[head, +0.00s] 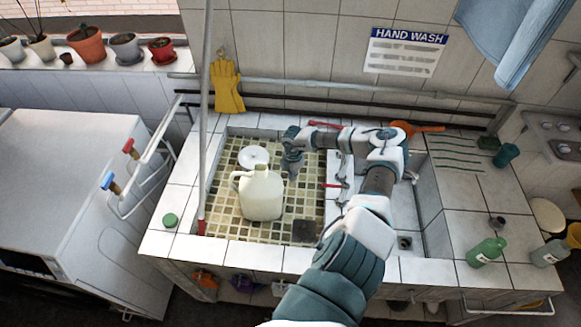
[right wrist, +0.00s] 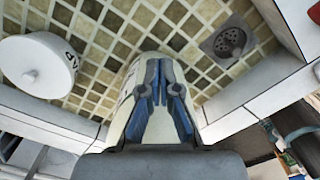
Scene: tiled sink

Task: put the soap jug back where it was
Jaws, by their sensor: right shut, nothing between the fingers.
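The cream soap jug (head: 262,196) stands upright in the left basin, its handle towards the left. My right gripper (head: 291,170) points down just behind and to the right of the jug. In the right wrist view its blue fingers (right wrist: 160,85) are together with nothing between them. A pale part of the jug (right wrist: 122,105) shows behind the fingers, mostly covered by them. I cannot tell whether they touch it. My left gripper is not in view.
A round white container (head: 253,156) stands behind the jug, and a drain (head: 305,231) lies at front right of the basin. A vertical pole (head: 205,110) rises at the left. Green bottles (head: 486,251) stand on the right counter. Basin floor left of the jug is clear.

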